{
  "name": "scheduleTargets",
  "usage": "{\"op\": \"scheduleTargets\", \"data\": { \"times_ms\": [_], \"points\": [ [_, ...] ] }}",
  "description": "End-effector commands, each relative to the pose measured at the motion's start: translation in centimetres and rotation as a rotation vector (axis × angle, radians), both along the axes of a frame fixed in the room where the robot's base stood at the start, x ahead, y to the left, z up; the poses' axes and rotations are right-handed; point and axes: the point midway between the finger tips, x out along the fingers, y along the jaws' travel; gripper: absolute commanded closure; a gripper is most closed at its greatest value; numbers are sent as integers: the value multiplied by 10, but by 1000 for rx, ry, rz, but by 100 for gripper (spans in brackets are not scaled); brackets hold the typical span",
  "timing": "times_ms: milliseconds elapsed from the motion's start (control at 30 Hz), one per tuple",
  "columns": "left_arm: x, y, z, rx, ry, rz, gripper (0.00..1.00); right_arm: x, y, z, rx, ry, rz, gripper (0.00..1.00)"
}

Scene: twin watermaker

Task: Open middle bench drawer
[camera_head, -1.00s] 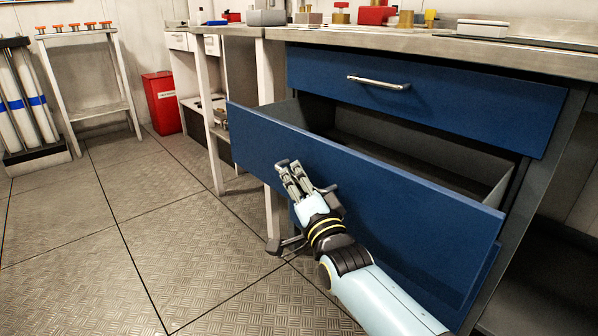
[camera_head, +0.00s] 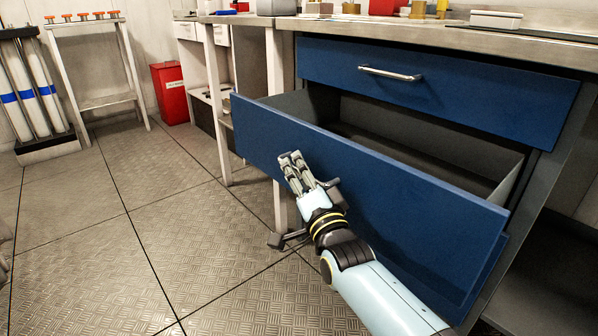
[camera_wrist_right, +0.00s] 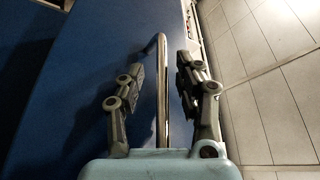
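The middle bench drawer (camera_head: 400,200) has a blue front and stands well out from the bench, its grey inside showing empty where visible. My right gripper (camera_head: 291,158) is at the outer face of this front, left of its middle. In the right wrist view, the drawer's metal handle (camera_wrist_right: 161,95) runs between the two fingers of the right gripper (camera_wrist_right: 160,68). The fingers are apart, with a gap on each side of the bar. My left gripper is not in view.
The blue top drawer (camera_head: 440,90) above is closed, under a metal benchtop (camera_head: 400,28) with several objects. Another blue front lies below, mostly hidden. A red bin (camera_head: 170,93), a small stand (camera_head: 100,65) and a rack of white cylinders (camera_head: 28,95) stand left. The tiled floor (camera_head: 130,240) between is clear.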

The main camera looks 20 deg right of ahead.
Motion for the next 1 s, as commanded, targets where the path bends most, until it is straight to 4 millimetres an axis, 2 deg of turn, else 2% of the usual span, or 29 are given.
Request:
{"op": "scheduleTargets", "data": {
  "times_ms": [133,267,500,700,833,1000],
  "points": [
    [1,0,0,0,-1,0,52,-2,0,0,0,0,0,66],
    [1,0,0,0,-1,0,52,-16,0,-4,-1,1,0,66],
    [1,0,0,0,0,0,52,-69,0,-16,0,4,0,66],
    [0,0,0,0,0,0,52,-104,0,-23,0,2,0,66],
    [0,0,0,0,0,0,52,-115,-1,-24,0,0,0,66],
    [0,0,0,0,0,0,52,-118,-1,-25,0,0,0,66]
  ]
}}
